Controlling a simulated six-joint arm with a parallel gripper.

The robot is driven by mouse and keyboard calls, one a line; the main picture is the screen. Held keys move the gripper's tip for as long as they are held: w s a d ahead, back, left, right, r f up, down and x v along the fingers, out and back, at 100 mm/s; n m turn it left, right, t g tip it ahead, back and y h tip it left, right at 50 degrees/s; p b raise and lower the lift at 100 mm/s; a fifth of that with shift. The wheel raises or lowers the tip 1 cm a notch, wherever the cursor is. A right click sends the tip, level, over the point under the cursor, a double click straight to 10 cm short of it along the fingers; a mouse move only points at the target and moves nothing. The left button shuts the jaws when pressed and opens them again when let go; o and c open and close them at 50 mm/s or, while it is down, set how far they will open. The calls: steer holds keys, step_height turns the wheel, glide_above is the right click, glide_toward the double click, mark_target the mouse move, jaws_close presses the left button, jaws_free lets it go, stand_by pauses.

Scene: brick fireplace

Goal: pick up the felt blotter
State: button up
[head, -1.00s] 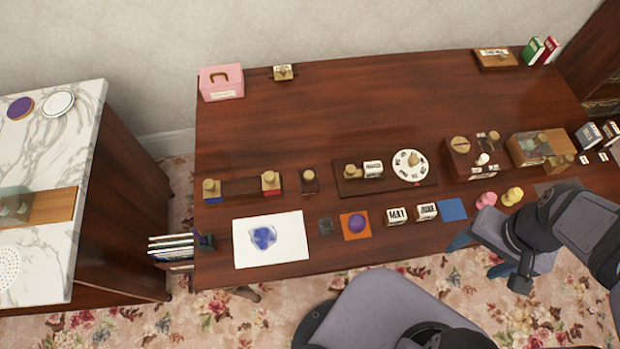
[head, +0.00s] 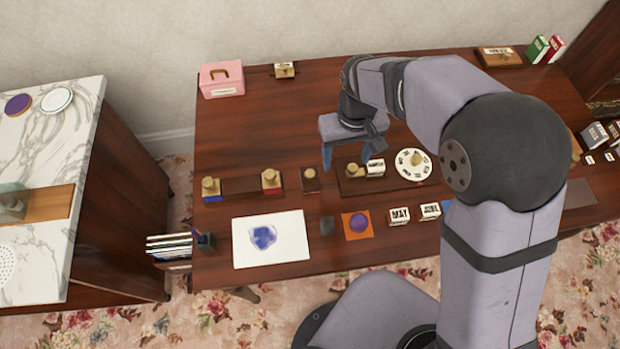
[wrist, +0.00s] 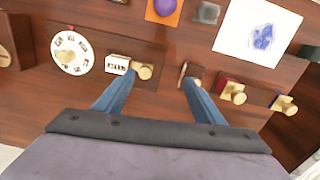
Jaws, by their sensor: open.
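Which item is the felt blotter is not certain from the pictures. Flat candidates are a small dark grey square (head: 327,226), an orange square (head: 347,233) with a purple round thing on it, and a blue square (head: 446,206) mostly behind my arm. In the wrist view the dark grey square (wrist: 207,13) and the orange square (wrist: 152,15) lie at the top edge. My gripper (head: 347,160) is open and empty above the table, behind these squares. Its blue fingers (wrist: 157,90) hang above small knobbed pieces in the wrist view.
A white sheet with a blue stain (head: 290,225) lies left of the dark square. Knobbed stamps (head: 270,180), a white dial (head: 402,160) and MAY and JUNE blocks (head: 399,217) stand nearby. A pink box (head: 222,92) is at the back left.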

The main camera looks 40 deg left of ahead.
steer(key=n, duration=0.2)
glide_above(310, 173)
steer(key=shift+s+a+f, duration=0.1)
steer(key=shift+a+f, duration=0.05)
steer(key=shift+f, duration=0.45)
steer(key=shift+s+a+f, duration=0.1)
steer(key=shift+f, duration=0.45)
steer(key=shift+w+d+f+p, duration=0.1)
steer(key=shift+f+p, duration=0.5)
steer(key=shift+f, duration=1.2)
steer(key=shift+w+d+f+p, duration=0.1)
steer(key=shift+f+p, duration=0.45)
steer(key=shift+f, duration=1.25)
steer(key=c, duration=1.3)
